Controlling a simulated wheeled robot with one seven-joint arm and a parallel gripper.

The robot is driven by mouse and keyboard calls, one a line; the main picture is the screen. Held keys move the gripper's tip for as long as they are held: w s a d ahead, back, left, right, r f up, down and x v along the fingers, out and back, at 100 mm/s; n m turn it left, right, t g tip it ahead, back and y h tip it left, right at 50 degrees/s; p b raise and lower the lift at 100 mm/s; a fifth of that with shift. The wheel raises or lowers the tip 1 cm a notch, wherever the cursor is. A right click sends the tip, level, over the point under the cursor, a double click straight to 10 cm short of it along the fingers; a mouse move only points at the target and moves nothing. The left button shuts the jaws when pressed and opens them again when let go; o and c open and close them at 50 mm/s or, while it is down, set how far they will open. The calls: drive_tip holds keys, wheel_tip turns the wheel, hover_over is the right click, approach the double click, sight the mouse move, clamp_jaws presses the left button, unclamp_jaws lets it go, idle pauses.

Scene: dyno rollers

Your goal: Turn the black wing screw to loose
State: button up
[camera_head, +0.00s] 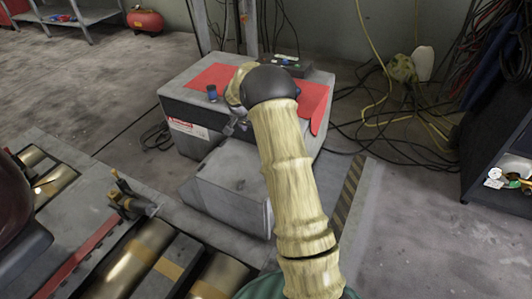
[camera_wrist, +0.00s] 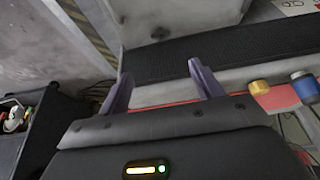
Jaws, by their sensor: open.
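A small dark knob (camera_wrist: 160,34) sits on the grey housing in the wrist view and may be the black wing screw; its wings are too small to make out. My gripper (camera_wrist: 163,82) has its two purple fingers apart with nothing between them. The knob lies beyond the fingertips, apart from them and roughly in line with the gap. In the head view, my arm hides most of the gripper, and I cannot make out the screw on the grey machine box (camera_head: 225,185).
A red sheet (camera_head: 312,104) covers the machine top, with a blue cylinder (camera_head: 212,93) on it. A brass-coloured knob (camera_wrist: 259,87) shows in the wrist view. Rollers (camera_head: 142,258) lie at lower left. Loose cables (camera_head: 375,125) and a dark cart (camera_head: 500,170) are at right.

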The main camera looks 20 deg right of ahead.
drive_tip(key=b+x, duration=0.7)
drive_tip(key=x, duration=1)
drive_tip(key=shift+f, duration=0.15)
drive_tip(key=shift+c, duration=0.3)
drive_tip(key=c, duration=0.9)
